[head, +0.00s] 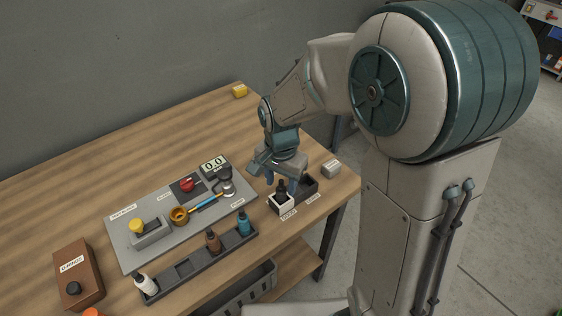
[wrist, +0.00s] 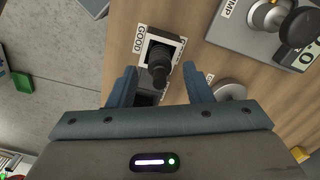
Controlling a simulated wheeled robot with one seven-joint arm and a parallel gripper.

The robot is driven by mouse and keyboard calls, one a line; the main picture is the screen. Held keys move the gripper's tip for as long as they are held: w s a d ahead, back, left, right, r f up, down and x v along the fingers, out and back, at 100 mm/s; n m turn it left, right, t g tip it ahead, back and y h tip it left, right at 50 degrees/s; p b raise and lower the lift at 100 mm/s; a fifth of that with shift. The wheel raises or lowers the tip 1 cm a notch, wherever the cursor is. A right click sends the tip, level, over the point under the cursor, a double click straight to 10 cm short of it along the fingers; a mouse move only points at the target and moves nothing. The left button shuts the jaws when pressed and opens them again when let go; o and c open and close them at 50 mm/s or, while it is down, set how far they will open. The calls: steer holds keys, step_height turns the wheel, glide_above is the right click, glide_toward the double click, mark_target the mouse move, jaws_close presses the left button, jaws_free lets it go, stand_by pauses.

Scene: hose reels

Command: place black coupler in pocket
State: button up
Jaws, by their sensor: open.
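The black coupler (head: 281,187) stands upright in the white-rimmed box (head: 281,206) labelled GOOD. In the wrist view the coupler (wrist: 159,64) shows between my fingers, inside the white rim (wrist: 180,43). In the head view my gripper (head: 280,182) points down over the box. A dark rail (head: 196,264) at the front of the table holds white (head: 146,283), brown (head: 213,241) and teal (head: 243,223) couplers, with an empty-looking pocket (head: 184,267) between white and brown.
A dark box (head: 311,186) adjoins the white one. A grey plate (head: 165,245) carries a yellow knob (head: 136,226), red button (head: 187,185), gauge and clamp. A brown box (head: 77,271) stands at front left. The table's back left is clear.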

step_height(320, 180, up, 10)
steer(key=s+d+n+t, duration=0.3)
steer(key=s+d+n, duration=0.4)
steer(key=s+d, duration=0.5)
steer(key=shift+s+r, duration=0.25)
steer(key=shift+s, duration=0.15)
